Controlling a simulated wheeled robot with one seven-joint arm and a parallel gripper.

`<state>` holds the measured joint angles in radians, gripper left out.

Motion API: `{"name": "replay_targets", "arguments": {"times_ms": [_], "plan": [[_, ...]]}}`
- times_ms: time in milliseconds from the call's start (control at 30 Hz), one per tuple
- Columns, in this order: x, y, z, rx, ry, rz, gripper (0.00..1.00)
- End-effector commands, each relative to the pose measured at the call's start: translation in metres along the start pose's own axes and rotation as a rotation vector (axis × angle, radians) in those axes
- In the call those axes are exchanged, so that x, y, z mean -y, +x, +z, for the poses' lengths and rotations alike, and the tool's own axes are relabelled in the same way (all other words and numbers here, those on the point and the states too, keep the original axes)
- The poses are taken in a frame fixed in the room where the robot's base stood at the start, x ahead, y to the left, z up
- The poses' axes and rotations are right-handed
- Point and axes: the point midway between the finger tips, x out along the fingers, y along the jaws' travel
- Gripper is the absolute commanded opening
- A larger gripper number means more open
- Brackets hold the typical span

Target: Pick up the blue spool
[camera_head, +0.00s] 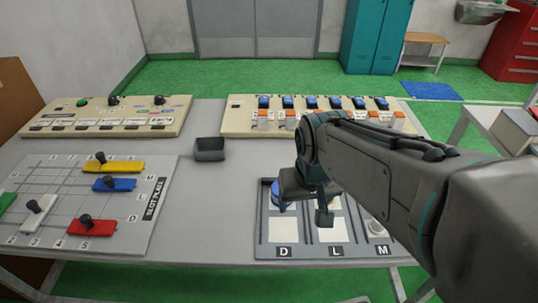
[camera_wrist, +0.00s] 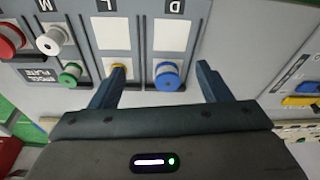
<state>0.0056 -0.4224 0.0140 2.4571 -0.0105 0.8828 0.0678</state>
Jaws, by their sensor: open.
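The blue spool (camera_wrist: 168,76) stands on the spool plate (camera_wrist: 225,12) in the column marked D. In the wrist view it lies between the two fingers of my gripper (camera_wrist: 160,69), nearer the middle than either finger. The fingers are apart and do not visibly touch it. In the head view the blue spool (camera_head: 280,200) is partly hidden by my gripper (camera_head: 306,205), which hangs over the plate. A yellow spool (camera_wrist: 118,68) is partly covered by the left finger in the wrist view.
Green (camera_wrist: 70,73), white (camera_wrist: 52,40) and red (camera_wrist: 8,40) spools stand on the same plate. A slot board (camera_head: 60,185) with coloured knobbed pieces lies at the left. A small dark tray (camera_head: 210,150) and two switch panels are behind.

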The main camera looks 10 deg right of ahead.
Motion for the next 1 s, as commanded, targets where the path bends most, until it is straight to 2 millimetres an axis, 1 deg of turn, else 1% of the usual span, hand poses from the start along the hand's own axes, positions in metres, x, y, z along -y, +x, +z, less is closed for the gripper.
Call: {"name": "replay_targets", "arguments": {"times_ms": [33, 67, 167, 300, 400, 500, 600, 733, 867, 1000], "plan": [[0.001, -0.002, -0.012, 0.017, 0.015, 0.006, 0.71], [0.001, -0.002, -0.020, 0.027, 0.027, 0.009, 0.71], [0.002, 0.002, -0.048, 0.062, 0.072, 0.020, 0.71], [0.004, 0.017, -0.086, 0.112, 0.137, 0.031, 0.71], [0.006, 0.031, -0.111, 0.147, 0.182, 0.035, 0.71], [0.008, 0.047, -0.131, 0.175, 0.225, 0.036, 0.71], [0.010, 0.061, -0.145, 0.198, 0.258, 0.035, 0.71], [0.011, 0.074, -0.156, 0.216, 0.286, 0.034, 0.71], [0.011, 0.084, -0.159, 0.225, 0.298, 0.034, 0.71], [0.012, 0.106, -0.153, 0.228, 0.299, 0.034, 0.71]]}}
